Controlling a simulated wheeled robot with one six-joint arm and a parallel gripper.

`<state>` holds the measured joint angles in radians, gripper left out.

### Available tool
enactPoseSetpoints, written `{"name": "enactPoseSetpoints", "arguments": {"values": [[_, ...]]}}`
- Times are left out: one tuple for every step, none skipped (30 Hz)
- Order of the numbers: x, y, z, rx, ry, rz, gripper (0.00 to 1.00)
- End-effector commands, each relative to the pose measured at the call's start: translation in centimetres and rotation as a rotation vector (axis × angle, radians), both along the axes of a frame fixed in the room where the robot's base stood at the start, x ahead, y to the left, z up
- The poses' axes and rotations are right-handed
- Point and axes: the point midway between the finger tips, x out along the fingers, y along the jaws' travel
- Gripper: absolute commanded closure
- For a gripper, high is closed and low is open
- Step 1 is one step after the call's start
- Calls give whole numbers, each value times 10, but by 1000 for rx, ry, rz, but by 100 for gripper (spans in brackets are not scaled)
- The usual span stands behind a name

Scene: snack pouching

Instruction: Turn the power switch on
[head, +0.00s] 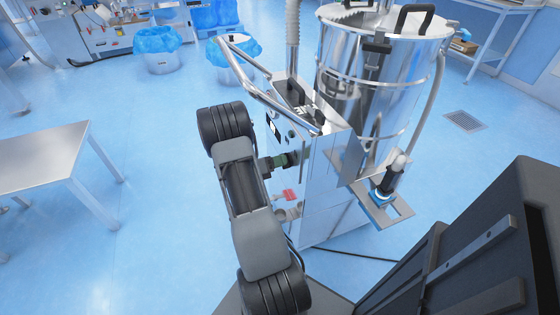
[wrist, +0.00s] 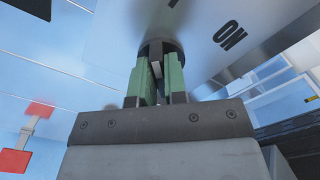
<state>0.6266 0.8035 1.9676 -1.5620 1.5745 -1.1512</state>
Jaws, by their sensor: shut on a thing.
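The power switch (wrist: 160,46) is a dark round knob on the machine's metal side panel, at the top middle of the wrist view. An "ON" label (wrist: 229,36) is printed on the panel to its right. My gripper (wrist: 156,72) has green fingers, which are shut on the switch's raised grip from both sides. In the head view my gripper (head: 283,160) reaches the panel from the left, and the arm and fingers hide most of the switch. The machine (head: 325,175) is a steel cabinet beside a large shiny vessel.
A tubular handle (head: 265,85) rises at the machine's upper left. The steel vessel (head: 362,90) stands to the right. A metal table (head: 40,155) is at the left, with open blue floor between.

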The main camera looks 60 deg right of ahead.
Motion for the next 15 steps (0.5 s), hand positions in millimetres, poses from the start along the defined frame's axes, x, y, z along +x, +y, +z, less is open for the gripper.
{"name": "enactPoseSetpoints", "arguments": {"values": [[0,0,0,-3,-5,1,100],[0,0,0,-7,-10,1,100],[0,0,0,-13,-19,1,100],[0,0,0,-20,-28,1,100],[0,0,0,-27,-37,1,100],[0,0,0,-39,-54,1,100],[0,0,0,-48,-66,1,100],[0,0,0,-60,-82,1,100],[0,0,0,-77,-106,1,100],[0,0,0,-90,-123,1,100],[-1,1,0,-105,-144,1,100],[-1,1,0,-126,-172,1,100],[-1,1,0,-143,-194,1,100],[-1,1,0,-159,-217,1,100],[-1,1,0,-182,-247,1,100]]}}
